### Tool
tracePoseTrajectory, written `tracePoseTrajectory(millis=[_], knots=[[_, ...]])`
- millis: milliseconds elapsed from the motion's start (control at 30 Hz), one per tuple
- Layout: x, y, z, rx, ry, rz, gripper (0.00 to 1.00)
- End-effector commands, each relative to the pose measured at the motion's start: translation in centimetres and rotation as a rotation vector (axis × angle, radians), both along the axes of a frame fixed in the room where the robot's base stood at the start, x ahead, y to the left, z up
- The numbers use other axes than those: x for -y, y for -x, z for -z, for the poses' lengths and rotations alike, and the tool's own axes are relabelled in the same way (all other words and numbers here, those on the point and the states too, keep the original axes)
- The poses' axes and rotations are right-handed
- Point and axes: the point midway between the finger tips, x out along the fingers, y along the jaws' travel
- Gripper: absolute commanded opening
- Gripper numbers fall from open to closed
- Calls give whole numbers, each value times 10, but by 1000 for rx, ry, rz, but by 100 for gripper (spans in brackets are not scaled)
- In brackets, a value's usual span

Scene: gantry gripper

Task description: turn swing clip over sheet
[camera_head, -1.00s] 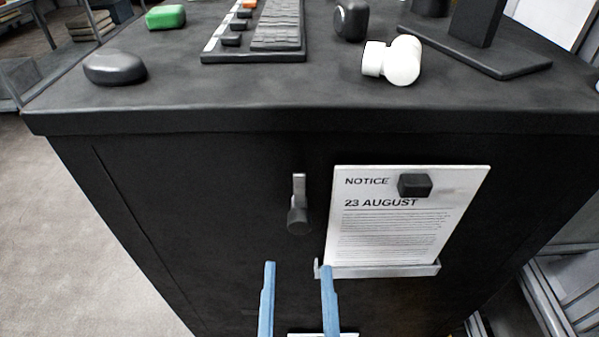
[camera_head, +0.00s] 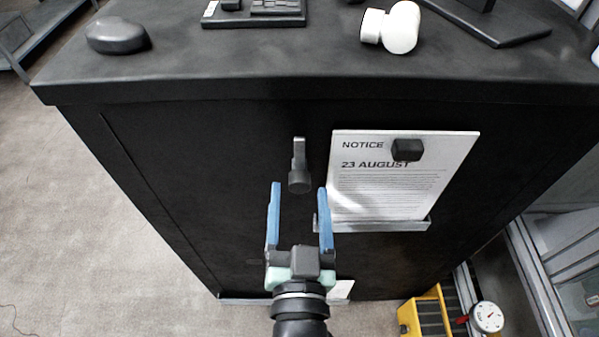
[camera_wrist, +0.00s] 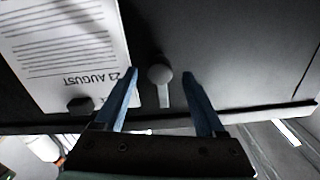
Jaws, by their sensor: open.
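The swing clip (camera_head: 299,167) is a small grey lever with a round dark knob at its lower end, on the dark cabinet front left of the sheet. It hangs upright and apart from the sheet. The notice sheet (camera_head: 385,185) stands in a light ledge (camera_head: 380,226), with a dark block (camera_head: 407,150) over its upper part. My gripper (camera_head: 299,186) is open, its two blue fingers below and to either side of the knob. In the wrist view the clip (camera_wrist: 160,76) shows between the fingertips (camera_wrist: 160,74), and the sheet (camera_wrist: 68,45) lies to the left. I cannot tell whether the fingers touch anything.
The cabinet top (camera_head: 250,65) holds a dark rounded object (camera_head: 117,36), a white cylindrical object (camera_head: 391,27) and a black stand (camera_head: 490,22). A yellow crate (camera_head: 425,315) and a round dial (camera_head: 487,317) are low at the right. The front left of the clip is bare.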

Motion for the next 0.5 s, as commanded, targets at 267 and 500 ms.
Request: tracePoseTrajectory(millis=[267, 500], knots=[[0, -35, -1, 2, -1, 0, 72], [0, -45, 0, 0, -1, 0, 72]])
